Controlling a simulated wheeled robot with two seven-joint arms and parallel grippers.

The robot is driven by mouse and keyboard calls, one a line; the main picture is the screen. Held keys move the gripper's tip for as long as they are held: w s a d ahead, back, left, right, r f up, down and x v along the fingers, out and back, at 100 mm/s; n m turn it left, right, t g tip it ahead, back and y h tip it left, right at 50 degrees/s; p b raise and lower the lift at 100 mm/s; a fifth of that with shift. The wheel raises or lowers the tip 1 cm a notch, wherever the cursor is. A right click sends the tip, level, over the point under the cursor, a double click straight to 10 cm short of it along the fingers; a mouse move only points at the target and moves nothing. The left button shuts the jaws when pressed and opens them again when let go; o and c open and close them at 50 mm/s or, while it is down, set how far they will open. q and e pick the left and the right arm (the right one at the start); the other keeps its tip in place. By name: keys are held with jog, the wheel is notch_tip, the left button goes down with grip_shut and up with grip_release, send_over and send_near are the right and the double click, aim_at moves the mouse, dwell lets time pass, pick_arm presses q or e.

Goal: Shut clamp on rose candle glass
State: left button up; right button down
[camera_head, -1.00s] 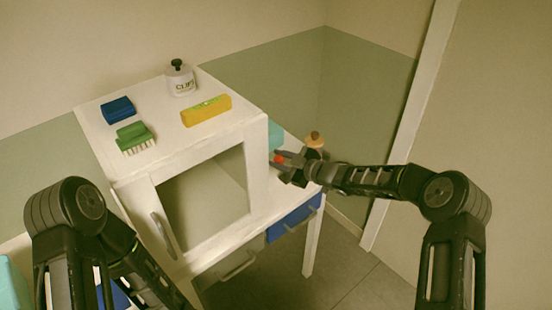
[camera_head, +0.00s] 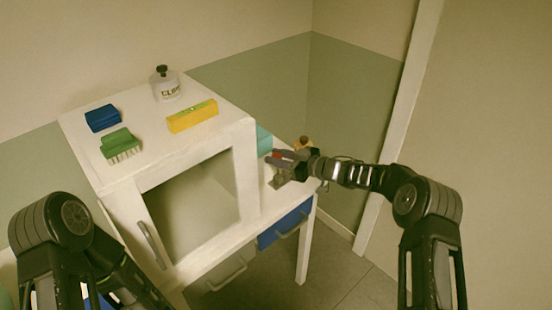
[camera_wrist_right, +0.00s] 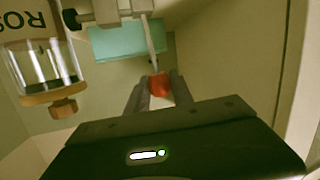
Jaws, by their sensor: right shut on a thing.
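The rose candle glass (camera_wrist_right: 45,62) shows in the right wrist view at upper left, a clear cylinder with a label reading "ROS" and a wooden cap; in the head view only its wooden top (camera_head: 303,142) shows behind my right gripper (camera_head: 271,158). The clamp (camera_wrist_right: 118,12) is pale metal, with a black tip beside the glass; I cannot tell whether they touch. Its lever ends in a red grip (camera_wrist_right: 160,86). My right gripper (camera_wrist_right: 158,82) is shut on this red grip. My left arm shows at lower left, its gripper out of view.
A white cabinet (camera_head: 130,172) stands left of my right gripper, carrying a blue block (camera_head: 102,118), green brush (camera_head: 120,143), yellow box (camera_head: 192,115) and labelled bottle (camera_head: 166,86). A teal block (camera_head: 263,138) sits behind the cabinet's right edge. Blue drawer (camera_head: 285,224) below.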

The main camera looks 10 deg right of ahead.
jog(key=c, duration=1.1)
grip_release()
jog(key=b+v, duration=0.1)
jog(key=v, duration=0.6)
jog(key=shift+s+d+r+b, duration=0.15)
jog(key=shift+s+d+b, duration=0.1)
jog(key=shift+d+b, duration=0.1)
